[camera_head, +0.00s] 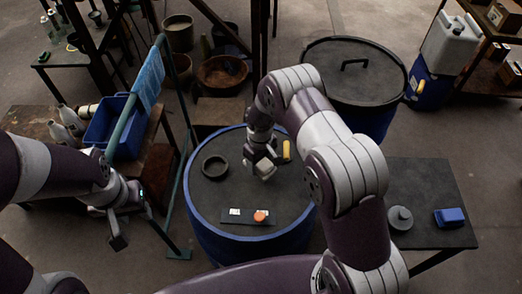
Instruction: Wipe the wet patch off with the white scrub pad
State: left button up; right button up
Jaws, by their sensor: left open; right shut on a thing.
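My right gripper (262,160) reaches down over the dark top of a blue-rimmed vat (196,215). It is shut on a small whitish block, which looks like the white scrub pad (265,169). The pad is at or just above the surface; I cannot tell if it touches. I cannot make out the wet patch; the gripper and arm cover part of the top. My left gripper (128,220) is open and empty, left of the vat and away from it.
On the vat top are a dark ring (215,167), a yellow piece (286,150), a white card (236,212) and an orange disc (261,216). A green frame with a blue cloth (148,80) stands left. A side table (430,180) holds a blue box (449,217).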

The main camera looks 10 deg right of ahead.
jog(key=shift+w+d+r+p, duration=0.1)
jog(key=shift+w+r+p, duration=0.1)
jog(key=shift+r+p, duration=0.3)
jog(key=shift+w+r+p, duration=0.15)
jog(key=shift+r+p, duration=0.15)
jog(key=shift+r, duration=0.65)
jog(key=shift+s+r, duration=0.25)
jog(key=shift+r, duration=0.05)
jog(key=shift+w+f, duration=0.1)
